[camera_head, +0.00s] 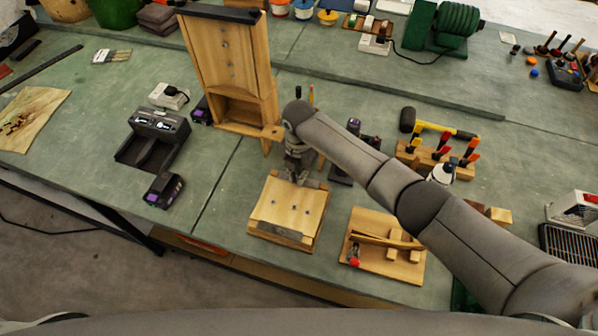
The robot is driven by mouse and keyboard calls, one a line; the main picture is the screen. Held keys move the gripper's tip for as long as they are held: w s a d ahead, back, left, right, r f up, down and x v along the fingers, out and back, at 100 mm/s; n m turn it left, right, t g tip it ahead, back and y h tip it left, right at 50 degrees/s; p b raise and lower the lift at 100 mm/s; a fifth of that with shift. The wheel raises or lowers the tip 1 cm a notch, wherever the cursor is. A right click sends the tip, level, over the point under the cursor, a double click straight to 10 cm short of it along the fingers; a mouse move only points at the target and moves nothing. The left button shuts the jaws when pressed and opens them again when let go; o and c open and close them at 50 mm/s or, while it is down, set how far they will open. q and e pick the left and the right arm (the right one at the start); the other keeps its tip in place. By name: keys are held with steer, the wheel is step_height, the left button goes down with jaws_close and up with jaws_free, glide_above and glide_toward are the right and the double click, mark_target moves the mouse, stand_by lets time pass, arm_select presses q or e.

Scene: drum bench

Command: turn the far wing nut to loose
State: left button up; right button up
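A square wooden block (288,222) lies near the front edge of the green bench, with a grey metal strip along its near side. A few small dark pieces of hardware show on its top, too small for me to tell which are wing nuts. My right gripper (299,182) points down at the block's far edge. It covers that part of the block, so a wing nut there would be hidden. Its fingers are too small and dark to tell whether they are open or shut, or touching anything. My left gripper is out of view.
A tall wooden frame (233,65) stands behind the block. A wooden tray (388,268) with a curved strip and small blocks lies to the right. A black charger (153,138) stands to the left. A clamp rack (432,160) is beyond my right arm.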

steer(key=o, duration=0.4)
steer(key=shift+c, duration=0.2)
steer(key=shift+r, duration=0.1)
step_height(320, 180, up, 12)
steer(key=shift+s+f, duration=0.1)
steer(key=shift+f, duration=0.1)
stand_by(0.5)
